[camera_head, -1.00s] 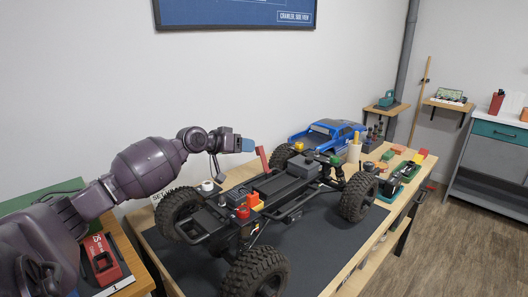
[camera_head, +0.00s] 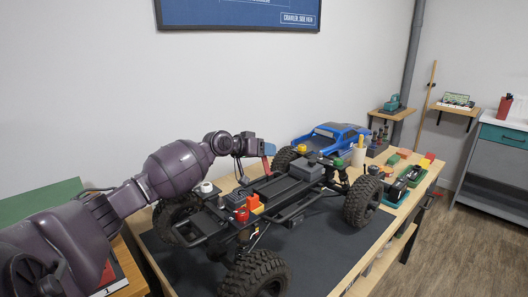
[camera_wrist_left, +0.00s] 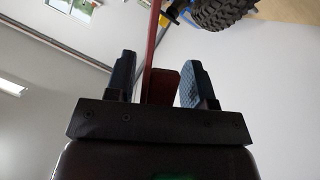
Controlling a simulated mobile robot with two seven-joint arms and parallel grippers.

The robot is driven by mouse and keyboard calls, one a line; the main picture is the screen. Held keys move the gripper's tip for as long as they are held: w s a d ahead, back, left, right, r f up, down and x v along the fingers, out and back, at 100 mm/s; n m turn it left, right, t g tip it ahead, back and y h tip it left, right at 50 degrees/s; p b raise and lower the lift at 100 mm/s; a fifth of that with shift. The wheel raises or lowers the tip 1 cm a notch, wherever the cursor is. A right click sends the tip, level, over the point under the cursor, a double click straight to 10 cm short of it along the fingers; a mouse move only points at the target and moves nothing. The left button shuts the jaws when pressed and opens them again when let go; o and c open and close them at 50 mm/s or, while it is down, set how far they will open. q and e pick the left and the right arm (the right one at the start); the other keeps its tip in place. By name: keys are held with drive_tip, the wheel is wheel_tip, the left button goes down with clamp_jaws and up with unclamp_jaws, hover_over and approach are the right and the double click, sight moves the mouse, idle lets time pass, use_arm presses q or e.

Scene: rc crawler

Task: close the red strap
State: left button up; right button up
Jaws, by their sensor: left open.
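The red strap (camera_head: 265,163) stands raised at the far side of the crawler's black chassis (camera_head: 322,198). My left gripper (camera_head: 262,149) is at the strap's upper end. In the left wrist view the red strap (camera_wrist_left: 151,40) runs up between the two fingers of my left gripper (camera_wrist_left: 158,72). The fingers are apart, with visible gaps to the strap on both sides. The fingers partly hide the strap's top in the head view. My right gripper is not in view.
The crawler stands on a dark mat (camera_head: 200,270) on a wooden bench. A blue body shell (camera_head: 330,138) lies behind it, with a beige cup (camera_head: 358,156) and a green tray (camera_head: 400,188) to the right. A white wall is close behind my left arm.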

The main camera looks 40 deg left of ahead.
use_arm(q)
drive_tip(key=c, duration=0.9)
clamp_jaws()
drive_tip(key=d+m+y+p, duration=0.1)
drive_tip(key=p, duration=0.1)
drive_tip(key=d+r+m+y+p, duration=0.1)
drive_tip(key=m+p, duration=0.1)
drive_tip(key=p, duration=0.1)
drive_tip(key=d+m+y+p, duration=0.1)
drive_tip(key=d+p, duration=0.1)
drive_tip(key=p, duration=0.1)
drive_tip(key=shift+s+r+m+y, duration=0.2)
drive_tip(key=shift+r+m+y, duration=0.1)
drive_tip(key=shift+r+m, duration=0.1)
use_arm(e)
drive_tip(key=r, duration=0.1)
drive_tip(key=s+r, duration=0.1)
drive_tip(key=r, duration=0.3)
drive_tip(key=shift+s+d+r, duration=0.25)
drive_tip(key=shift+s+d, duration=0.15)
